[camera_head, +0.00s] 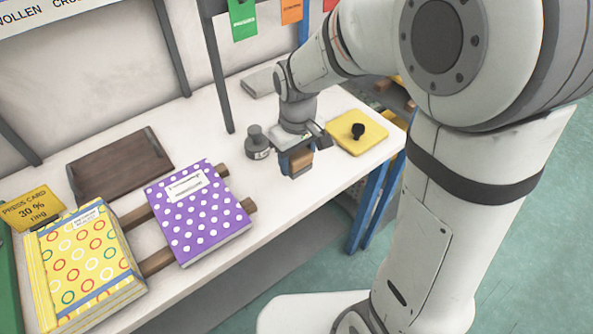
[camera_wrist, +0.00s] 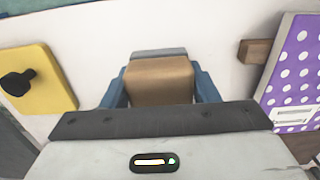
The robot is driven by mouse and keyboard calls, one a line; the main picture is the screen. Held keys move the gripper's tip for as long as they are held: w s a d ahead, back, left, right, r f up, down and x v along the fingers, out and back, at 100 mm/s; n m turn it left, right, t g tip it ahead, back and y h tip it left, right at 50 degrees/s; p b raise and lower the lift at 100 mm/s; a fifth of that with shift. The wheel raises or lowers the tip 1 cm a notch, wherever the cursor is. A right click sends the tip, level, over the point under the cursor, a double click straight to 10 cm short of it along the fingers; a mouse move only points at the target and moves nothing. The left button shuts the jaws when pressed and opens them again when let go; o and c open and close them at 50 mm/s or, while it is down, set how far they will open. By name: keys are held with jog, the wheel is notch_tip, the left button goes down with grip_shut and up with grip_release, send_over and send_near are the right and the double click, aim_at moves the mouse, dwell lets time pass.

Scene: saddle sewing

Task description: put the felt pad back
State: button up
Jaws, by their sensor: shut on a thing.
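My gripper (camera_head: 298,163) is shut on a tan block with a grey strip at its far end, which I take to be the felt pad (camera_head: 301,160). In the wrist view the felt pad (camera_wrist: 158,82) sits between the two blue fingers of my gripper (camera_wrist: 160,90). My gripper is over the white table near its front edge, between the purple dotted book and the yellow board. I cannot tell how far the pad is above the table.
A dark round bottle (camera_head: 257,142) stands just left of my gripper. The yellow board (camera_head: 345,143) with a black knob (camera_head: 358,130) lies to the right. The purple dotted book (camera_head: 198,215) rests on wooden bars (camera_head: 157,262). A brown tray (camera_head: 120,165) lies at the back left.

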aim_at(298, 183)
notch_tip(298, 183, down, 2)
jog(key=shift+w, duration=0.1)
jog(key=shift+s+f, duration=0.2)
jog(key=shift+f, duration=1.45)
jog(key=shift+f, duration=0.1)
jog(key=shift+f, duration=0.2)
jog(key=o, duration=1.1)
jog(key=shift+r, duration=0.15)
